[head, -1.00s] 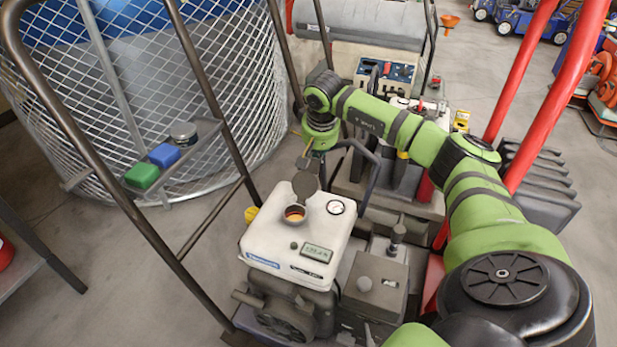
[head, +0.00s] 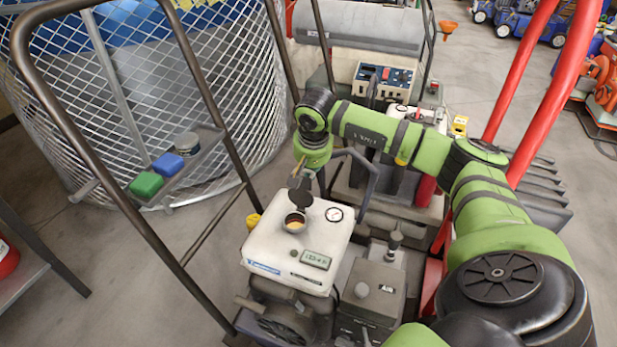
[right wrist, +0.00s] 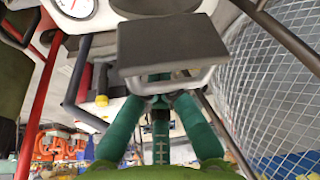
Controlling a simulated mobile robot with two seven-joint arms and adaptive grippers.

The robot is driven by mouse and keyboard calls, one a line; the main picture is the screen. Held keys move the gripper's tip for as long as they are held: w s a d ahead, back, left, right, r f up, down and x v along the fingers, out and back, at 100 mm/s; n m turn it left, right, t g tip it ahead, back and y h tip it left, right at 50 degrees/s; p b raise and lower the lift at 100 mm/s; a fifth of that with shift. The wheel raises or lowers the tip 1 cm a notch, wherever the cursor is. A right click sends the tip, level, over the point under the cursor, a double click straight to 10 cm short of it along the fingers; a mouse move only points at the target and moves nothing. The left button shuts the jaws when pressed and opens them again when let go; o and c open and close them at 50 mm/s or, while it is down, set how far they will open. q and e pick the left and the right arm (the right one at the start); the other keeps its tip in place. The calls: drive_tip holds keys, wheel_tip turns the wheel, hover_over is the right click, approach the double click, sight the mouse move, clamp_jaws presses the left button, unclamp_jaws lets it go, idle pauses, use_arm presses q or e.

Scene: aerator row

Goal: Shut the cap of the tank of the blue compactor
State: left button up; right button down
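The white tank (head: 286,252) has a blue label, a small display and a gauge, and sits on a dark machine. Its round filler opening (head: 294,223) is uncovered. The dark round cap (head: 300,199) stands tilted open at the far edge of the opening. My right gripper (head: 301,172) points down right behind the cap; whether it touches the cap is unclear. In the right wrist view its green fingers run together at a dark grey block (right wrist: 172,45), and it looks shut, with nothing clearly held. My left gripper is not in view.
A dark tubular frame (head: 150,222) rises left of the tank. Its small shelf (head: 205,143) holds a green block, a blue block and a round tin. A wire mesh cage (head: 235,110) stands behind. Another machine (head: 388,80) and red bars (head: 513,75) are behind and right.

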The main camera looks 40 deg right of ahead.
sight(294, 191)
drive_tip(key=shift+s+a+r+p, duration=0.15)
drive_tip(key=shift+a+p, duration=0.1)
drive_tip(key=shift+a, duration=0.25)
drive_tip(key=shift+s+a+f+p, duration=0.1)
drive_tip(key=shift+a+p, duration=0.1)
drive_tip(key=shift+a, duration=0.25)
drive_tip(key=shift+s+a+r+p, duration=0.3)
drive_tip(key=shift+s+a+r, duration=0.05)
drive_tip(key=shift+a, duration=0.2)
drive_tip(key=shift+s+a+r+p, duration=0.15)
drive_tip(key=shift+s+a+p, duration=0.25)
drive_tip(key=shift+a, duration=0.5)
drive_tip(key=shift+s+a+r+p, duration=0.2)
drive_tip(key=shift+s+a, duration=0.35)
drive_tip(key=shift+a, duration=0.3)
drive_tip(key=shift+s+a+r+p, duration=0.15)
drive_tip(key=shift+s+a+p, duration=0.25)
drive_tip(key=shift+a, duration=0.5)
drive_tip(key=shift+s+a+f+b, duration=0.2)
drive_tip(key=shift+s+a, duration=0.15)
drive_tip(key=shift+a, duration=0.25)
drive_tip(key=shift+s+a+f+b, duration=0.2)
drive_tip(key=shift+s+a, duration=0.1)
drive_tip(key=shift+a, duration=0.35)
drive_tip(key=shift+s+a+f+b, duration=0.1)
drive_tip(key=shift+s+a+f, duration=0.1)
drive_tip(key=shift+s+a, duration=0.3)
drive_tip(key=shift+w+r, duration=0.1)
drive_tip(key=shift+w, duration=0.05)
